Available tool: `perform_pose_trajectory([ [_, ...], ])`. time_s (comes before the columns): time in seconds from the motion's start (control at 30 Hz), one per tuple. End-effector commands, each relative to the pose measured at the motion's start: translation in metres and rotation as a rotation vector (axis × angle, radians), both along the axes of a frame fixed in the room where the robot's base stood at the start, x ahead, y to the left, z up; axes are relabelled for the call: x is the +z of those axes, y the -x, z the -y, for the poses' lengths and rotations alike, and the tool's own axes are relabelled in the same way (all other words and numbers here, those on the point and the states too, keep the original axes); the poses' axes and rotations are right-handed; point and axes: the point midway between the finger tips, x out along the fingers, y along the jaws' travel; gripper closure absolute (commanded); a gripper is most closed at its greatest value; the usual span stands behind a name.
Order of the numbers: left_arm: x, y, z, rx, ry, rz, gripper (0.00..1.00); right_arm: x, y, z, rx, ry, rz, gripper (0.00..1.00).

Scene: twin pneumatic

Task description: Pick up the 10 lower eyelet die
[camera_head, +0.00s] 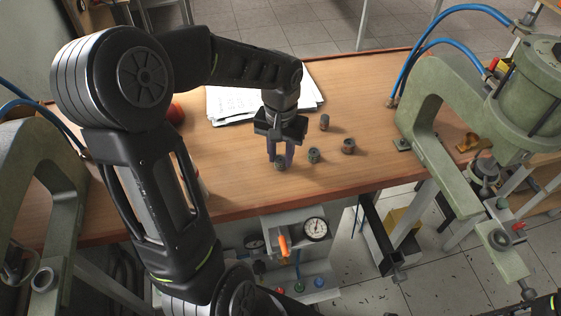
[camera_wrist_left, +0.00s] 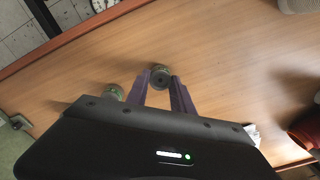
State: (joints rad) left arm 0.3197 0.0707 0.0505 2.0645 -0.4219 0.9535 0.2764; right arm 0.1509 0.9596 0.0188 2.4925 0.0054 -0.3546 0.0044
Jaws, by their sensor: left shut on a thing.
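My left gripper (camera_head: 281,158) points down over the wooden table, its fingers shut on a small round dark grey-green die (camera_head: 279,165). In the left wrist view this die (camera_wrist_left: 160,77) sits between the fingertips (camera_wrist_left: 161,82). It is at or just above the table top; I cannot tell which. Three similar small dies stand to its right: a near one (camera_head: 314,155), a brownish one (camera_head: 348,146) and a farther one (camera_head: 324,122). One other die (camera_wrist_left: 113,92) shows in the left wrist view. Any size markings are too small to read. My right gripper is not in view.
White papers (camera_head: 235,103) lie behind the gripper. Green presses stand at the left (camera_head: 50,170) and right (camera_head: 430,100), with blue hoses. A gauge panel (camera_head: 300,228) hangs below the table's front edge. A reddish object (camera_head: 175,112) is partly behind my left arm.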

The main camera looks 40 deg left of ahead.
Motion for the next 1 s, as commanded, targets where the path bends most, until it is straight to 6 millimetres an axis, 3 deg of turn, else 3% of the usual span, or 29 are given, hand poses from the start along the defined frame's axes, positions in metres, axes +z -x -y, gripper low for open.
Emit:
perform_pose_trajectory([
  [0.47,0.007,-0.001,0.000,0.000,-0.001,0.004,1.00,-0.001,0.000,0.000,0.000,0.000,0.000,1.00],
  [1.0,0.095,-0.001,0.000,0.000,0.000,0.003,1.00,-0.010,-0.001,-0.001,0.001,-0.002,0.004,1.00],
])
